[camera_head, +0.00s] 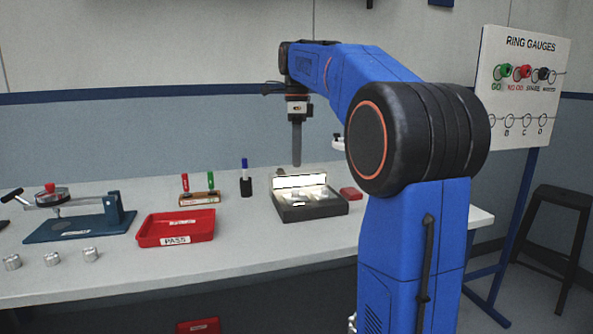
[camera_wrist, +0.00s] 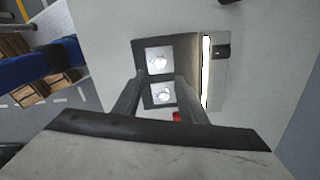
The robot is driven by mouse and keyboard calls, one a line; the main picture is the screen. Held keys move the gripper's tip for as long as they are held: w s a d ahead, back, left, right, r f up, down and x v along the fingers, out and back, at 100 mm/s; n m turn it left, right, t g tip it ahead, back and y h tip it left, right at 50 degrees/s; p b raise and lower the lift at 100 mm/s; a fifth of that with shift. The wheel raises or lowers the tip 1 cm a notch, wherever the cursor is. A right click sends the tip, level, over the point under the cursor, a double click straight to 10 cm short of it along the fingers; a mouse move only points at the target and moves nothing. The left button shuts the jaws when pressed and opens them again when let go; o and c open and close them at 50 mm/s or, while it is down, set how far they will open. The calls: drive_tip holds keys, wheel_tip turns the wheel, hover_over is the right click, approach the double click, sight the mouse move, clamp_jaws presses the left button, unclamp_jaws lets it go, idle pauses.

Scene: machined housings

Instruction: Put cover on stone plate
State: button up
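My gripper (camera_head: 296,163) hangs fingers-down above the dark case (camera_head: 290,213) on the bench. In the wrist view, its fingers (camera_wrist: 161,75) are apart with nothing held between them. The dark case also shows in the wrist view (camera_wrist: 138,50), beyond the fingertips. Inside it are two pale square recesses, each holding a small shiny round part (camera_wrist: 160,60), (camera_wrist: 162,96). A bright strip (camera_wrist: 206,70) runs along the case's far side. I cannot tell which thing is the cover, and I cannot make out a stone plate for certain.
A red PASS tray (camera_head: 176,241), a pen rack (camera_head: 199,198), a black holder (camera_head: 246,187) and a blue-based press (camera_head: 80,228) stand left of the case. Several silver housings (camera_head: 52,258) sit at front left. A red block (camera_head: 351,193) lies right of the case.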

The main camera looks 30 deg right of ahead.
drive_tip(key=shift+r, duration=1.15)
drive_tip(key=shift+a, duration=0.1)
